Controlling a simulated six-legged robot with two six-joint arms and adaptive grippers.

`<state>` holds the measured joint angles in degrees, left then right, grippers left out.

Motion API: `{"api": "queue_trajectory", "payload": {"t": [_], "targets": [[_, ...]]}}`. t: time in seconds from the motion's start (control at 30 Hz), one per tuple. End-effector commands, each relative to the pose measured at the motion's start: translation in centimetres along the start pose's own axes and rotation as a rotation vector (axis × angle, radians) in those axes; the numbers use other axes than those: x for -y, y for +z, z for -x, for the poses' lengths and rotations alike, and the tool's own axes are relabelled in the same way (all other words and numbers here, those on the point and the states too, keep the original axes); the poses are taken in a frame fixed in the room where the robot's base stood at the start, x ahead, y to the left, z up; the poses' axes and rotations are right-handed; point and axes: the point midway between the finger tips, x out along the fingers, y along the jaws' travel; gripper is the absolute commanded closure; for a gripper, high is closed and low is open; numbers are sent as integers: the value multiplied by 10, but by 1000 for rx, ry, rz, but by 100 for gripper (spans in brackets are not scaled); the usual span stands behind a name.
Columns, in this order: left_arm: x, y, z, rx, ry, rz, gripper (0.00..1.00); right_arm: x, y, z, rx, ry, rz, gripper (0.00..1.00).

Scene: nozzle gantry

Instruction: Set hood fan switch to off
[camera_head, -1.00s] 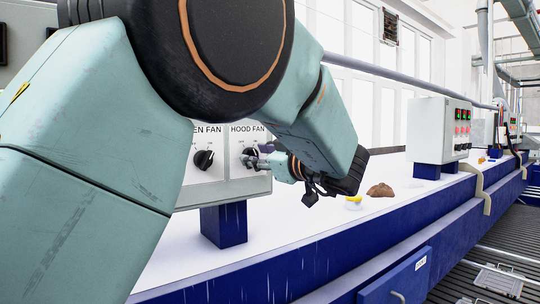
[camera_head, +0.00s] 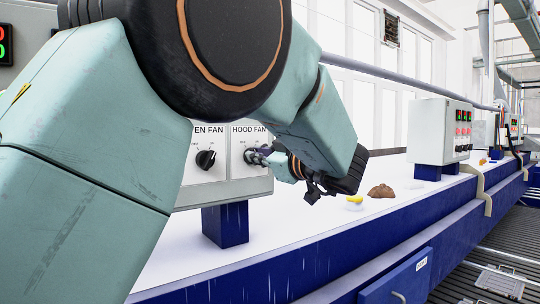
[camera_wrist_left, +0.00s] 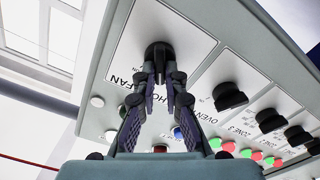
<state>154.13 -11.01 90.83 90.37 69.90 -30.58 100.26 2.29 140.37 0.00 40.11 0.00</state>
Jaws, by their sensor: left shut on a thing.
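The hood fan switch (camera_head: 249,155) is a black rotary knob under the label HOOD FAN on a light grey control panel (camera_head: 225,189). In the left wrist view the same knob (camera_wrist_left: 158,50) shows upright between the fingertips. My left gripper (camera_head: 259,157) comes to it from the right in the head view, and its fingers (camera_wrist_left: 160,76) are shut on the knob from both sides. The fingertips hide part of the knob, and I cannot read which position it points to. My right gripper is in neither view.
The oven fan knob (camera_head: 205,159) sits just left of it, also seen in the wrist view (camera_wrist_left: 229,96). Several coloured buttons and knobs lie along the panel. A brown lump (camera_head: 381,191) and a yellow item (camera_head: 355,199) lie on the white bench. Another control box (camera_head: 432,130) stands farther back.

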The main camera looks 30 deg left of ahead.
Motion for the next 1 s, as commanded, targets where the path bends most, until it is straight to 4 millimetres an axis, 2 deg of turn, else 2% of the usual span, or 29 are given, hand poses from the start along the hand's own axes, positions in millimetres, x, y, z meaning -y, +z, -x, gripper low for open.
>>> {"api": "queue_trajectory", "payload": {"t": [0.13, 0.17, 0.2, 0.7, 1.0], "targets": [[0, 1, -1, 4, -1, 4, 100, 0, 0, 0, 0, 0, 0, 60], [0, 1, -1, 4, -1, 4, 89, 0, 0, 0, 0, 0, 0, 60], [0, 1, -1, 4, -1, 4, 86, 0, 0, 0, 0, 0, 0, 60], [1, 1, -1, 4, -2, 1, 45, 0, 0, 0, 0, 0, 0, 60], [0, 0, 0, 2, -1, 1, 45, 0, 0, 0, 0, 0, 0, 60]]}}
